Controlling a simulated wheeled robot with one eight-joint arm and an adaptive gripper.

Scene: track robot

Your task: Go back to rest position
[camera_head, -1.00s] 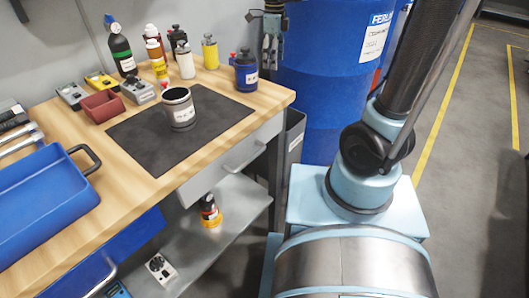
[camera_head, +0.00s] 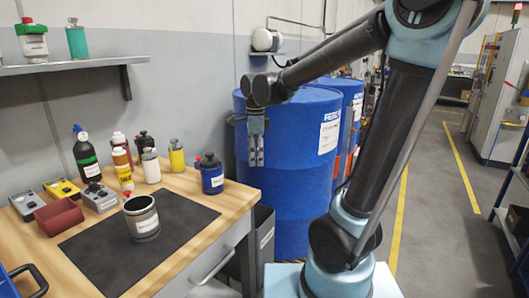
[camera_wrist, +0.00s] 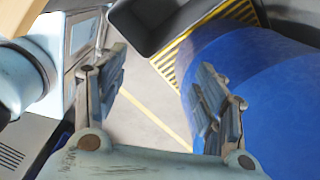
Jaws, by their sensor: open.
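My gripper (camera_head: 256,150) hangs fingers-down in front of a blue drum in the head view, to the right of the workbench. In the wrist view my gripper (camera_wrist: 165,100) has its two fingers spread apart with nothing between them. The floor shows through the gap. My arm rises from the base at the right and bends over to the left at the top of the head view.
The blue drum (camera_head: 290,185) stands close behind the gripper; it also shows in the wrist view (camera_wrist: 260,85). The wooden workbench (camera_head: 190,238) holds a grey cup (camera_head: 142,219) on a black mat (camera_head: 95,258), several bottles and a red bin (camera_head: 56,216). Open floor (camera_head: 440,220) lies right.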

